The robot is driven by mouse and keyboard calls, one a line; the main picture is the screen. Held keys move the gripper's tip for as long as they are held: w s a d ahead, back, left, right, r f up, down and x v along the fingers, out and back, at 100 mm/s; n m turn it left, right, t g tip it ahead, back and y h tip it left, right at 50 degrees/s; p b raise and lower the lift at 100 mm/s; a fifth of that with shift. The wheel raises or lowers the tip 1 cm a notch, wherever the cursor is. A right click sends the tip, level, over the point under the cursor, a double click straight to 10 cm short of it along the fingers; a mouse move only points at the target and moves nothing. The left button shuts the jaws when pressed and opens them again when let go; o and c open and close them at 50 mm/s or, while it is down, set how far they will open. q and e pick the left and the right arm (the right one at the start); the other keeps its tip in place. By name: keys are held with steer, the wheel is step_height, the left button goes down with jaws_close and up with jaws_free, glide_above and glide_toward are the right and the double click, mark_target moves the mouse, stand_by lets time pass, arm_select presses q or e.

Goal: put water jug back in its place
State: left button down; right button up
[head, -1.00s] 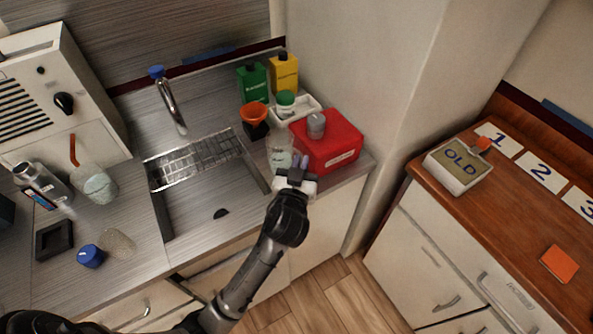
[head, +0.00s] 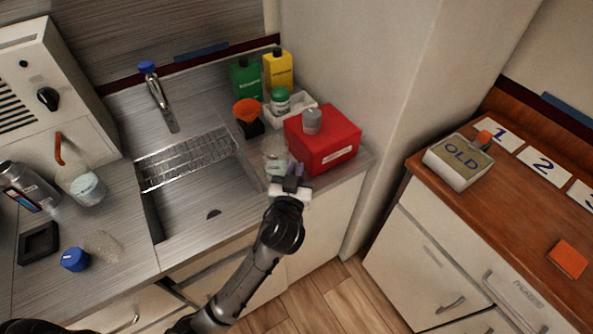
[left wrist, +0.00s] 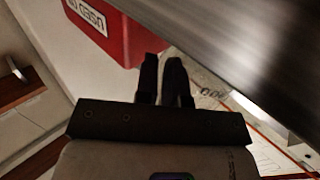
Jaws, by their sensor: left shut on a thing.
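A clear water jug (head: 275,157) stands at the right end of the counter, between the sink and the red box. My left gripper (head: 294,178) is at the jug's front right side, shut on it; the exact place of the grip is hard to see. In the left wrist view, the two dark fingers (left wrist: 165,80) are close together, with a clear graduated wall of the jug (left wrist: 210,92) beside and behind them. The right gripper is out of view.
The red box (head: 322,140) stands close on the right. An orange funnel (head: 247,111), a white tray (head: 312,103) and green and yellow bottles are behind. The sink (head: 205,205) is left.

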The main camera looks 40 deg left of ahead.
arm_select(q)
steer(key=c, duration=1.7)
jaws_free()
steer(key=shift+f, duration=0.2)
steer(key=o, duration=0.5)
steer(key=shift+r, duration=0.1)
steer(key=shift+r, duration=0.2)
steer(key=b+v, duration=0.1)
steer(key=v, duration=1.1)
steer(key=shift+f, duration=0.15)
steer(key=s+a+f+m+g+h, duration=0.1)
steer(key=s+f+m+g+h, duration=0.55)
steer(key=f, duration=0.85)
steer(key=s+f+g, duration=0.2)
steer(key=s, duration=0.2)
steer(key=s+d+f+g+h, duration=0.1)
steer(key=s+f+g, duration=0.1)
steer(key=s, duration=0.3)
steer(key=s+d+f+g, duration=0.1)
steer(key=s+f+g, duration=0.1)
steer(key=s, duration=0.3)
steer(key=shift+s+f+m+h, duration=0.1)
steer(key=shift+m+h, duration=0.15)
steer(key=shift+m, duration=0.1)
